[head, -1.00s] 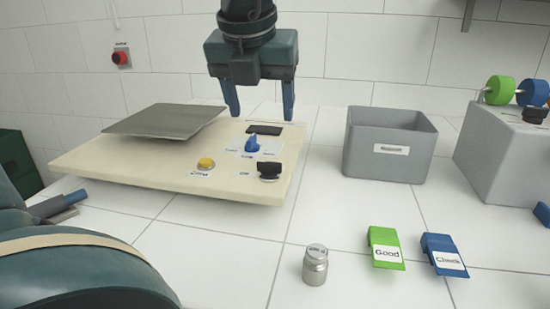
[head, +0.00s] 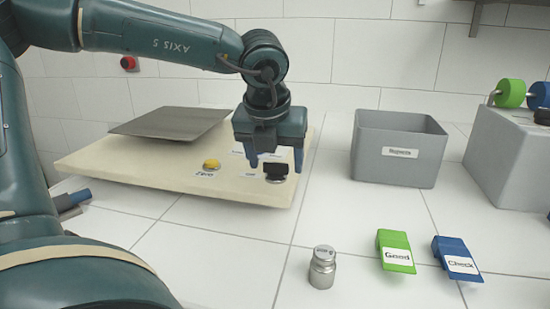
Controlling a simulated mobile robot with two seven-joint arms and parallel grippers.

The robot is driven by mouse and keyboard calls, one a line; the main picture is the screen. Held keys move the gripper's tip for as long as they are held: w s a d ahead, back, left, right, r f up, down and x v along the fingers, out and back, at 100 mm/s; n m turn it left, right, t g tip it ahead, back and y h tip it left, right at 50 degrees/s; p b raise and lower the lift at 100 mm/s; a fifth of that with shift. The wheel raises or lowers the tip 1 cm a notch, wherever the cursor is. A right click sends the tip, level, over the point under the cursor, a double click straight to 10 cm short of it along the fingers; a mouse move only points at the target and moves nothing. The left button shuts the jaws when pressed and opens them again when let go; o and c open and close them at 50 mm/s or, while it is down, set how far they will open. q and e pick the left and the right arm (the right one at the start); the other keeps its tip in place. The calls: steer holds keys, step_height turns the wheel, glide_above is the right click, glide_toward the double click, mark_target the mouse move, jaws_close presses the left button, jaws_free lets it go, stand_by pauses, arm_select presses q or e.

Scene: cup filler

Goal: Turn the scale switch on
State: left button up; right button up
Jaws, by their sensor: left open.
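The scale is a beige board (head: 110,169) with a grey weighing plate (head: 150,123) at its back left. A black switch (head: 276,169) stands near its front right corner, with a small label beside it. A yellow button (head: 211,165), labelled Zero, sits to its left. My left gripper (head: 275,160) is open and points down over the right part of the board. Its fingertips show on either side of the switch, seemingly behind it; I cannot tell whether they touch it. The blue knob and the dark display behind are hidden by the gripper. My right gripper is out of view.
A grey bin (head: 400,148) stands right of the scale. A metal weight (head: 322,267), a green Good tag (head: 395,252) and a blue Check tag (head: 457,258) are in front. A grey box (head: 510,155) stands far right. White tiles between are clear.

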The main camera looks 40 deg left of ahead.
arm_select(q)
steer(key=shift+c, duration=0.2)
steer(key=c, duration=0.9)
steer(key=shift+c, duration=0.2)
